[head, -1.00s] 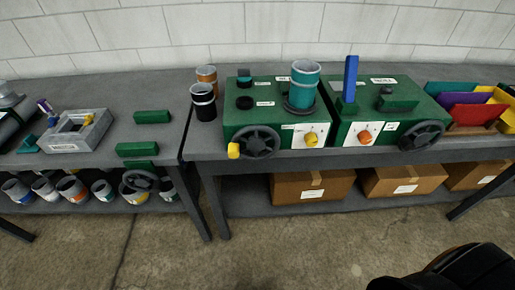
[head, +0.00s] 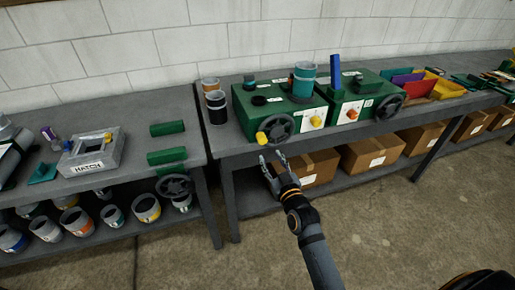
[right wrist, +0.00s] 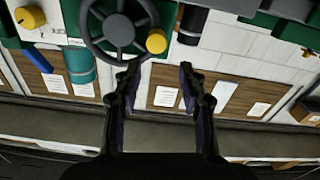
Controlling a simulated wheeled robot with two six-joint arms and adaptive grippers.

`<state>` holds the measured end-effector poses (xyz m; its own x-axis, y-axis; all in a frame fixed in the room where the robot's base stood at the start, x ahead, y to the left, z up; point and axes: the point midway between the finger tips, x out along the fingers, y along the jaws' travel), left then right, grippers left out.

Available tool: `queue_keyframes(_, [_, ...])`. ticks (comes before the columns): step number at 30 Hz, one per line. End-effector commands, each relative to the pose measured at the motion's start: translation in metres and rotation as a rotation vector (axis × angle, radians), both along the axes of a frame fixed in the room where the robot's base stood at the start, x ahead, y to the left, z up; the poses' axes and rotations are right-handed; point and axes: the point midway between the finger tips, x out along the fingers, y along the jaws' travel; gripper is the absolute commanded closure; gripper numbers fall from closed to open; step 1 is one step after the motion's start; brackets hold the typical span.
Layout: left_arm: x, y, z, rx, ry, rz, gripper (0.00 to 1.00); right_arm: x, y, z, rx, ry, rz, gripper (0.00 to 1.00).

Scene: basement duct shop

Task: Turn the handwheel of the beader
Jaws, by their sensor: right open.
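Two green machines stand side by side on the right bench; their labels are too small to read, so I cannot tell by name which is the beader. The left green machine (head: 243,105) has a dark spoked handwheel (head: 283,127) with a yellow knob (head: 262,138) on its front. My right gripper (head: 272,160) is open and empty, just below and in front of this wheel. In the right wrist view the open fingers (right wrist: 160,70) point towards the handwheel (right wrist: 119,33) and yellow knob (right wrist: 156,41), apparently without gripping either. My left gripper is out of view.
The right green machine (head: 366,92) has its own handwheel (head: 389,107). A teal cylinder (head: 304,78) stands on the left machine. Cardboard boxes (head: 361,155) sit on the shelf below. A black-and-white can (head: 216,107) stands left of the machines.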

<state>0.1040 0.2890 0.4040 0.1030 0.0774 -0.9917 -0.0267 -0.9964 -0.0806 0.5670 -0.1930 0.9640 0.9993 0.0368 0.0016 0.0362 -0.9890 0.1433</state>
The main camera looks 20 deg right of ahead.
Motion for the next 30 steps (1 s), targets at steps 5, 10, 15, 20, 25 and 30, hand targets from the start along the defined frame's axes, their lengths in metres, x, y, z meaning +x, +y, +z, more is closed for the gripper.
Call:
queue_keyframes(5, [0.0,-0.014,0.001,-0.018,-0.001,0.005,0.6,0.005,0.0,0.003,0.0,-0.005,0.0,0.59])
queue_keyframes(10, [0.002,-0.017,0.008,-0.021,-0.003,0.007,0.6,0.035,0.001,0.005,0.0,-0.005,0.0,0.59])
queue_keyframes(15, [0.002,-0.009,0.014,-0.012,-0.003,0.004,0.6,0.072,0.003,0.004,0.0,-0.003,0.0,0.59])
queue_keyframes(20, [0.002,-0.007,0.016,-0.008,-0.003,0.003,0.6,0.095,0.003,0.002,0.0,-0.003,0.0,0.59])
queue_keyframes(25, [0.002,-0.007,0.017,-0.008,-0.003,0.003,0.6,0.105,0.004,0.001,0.0,-0.001,0.0,0.59])
queue_keyframes(30, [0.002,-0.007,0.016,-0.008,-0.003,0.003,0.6,0.105,0.004,0.001,0.0,-0.002,0.0,0.59])
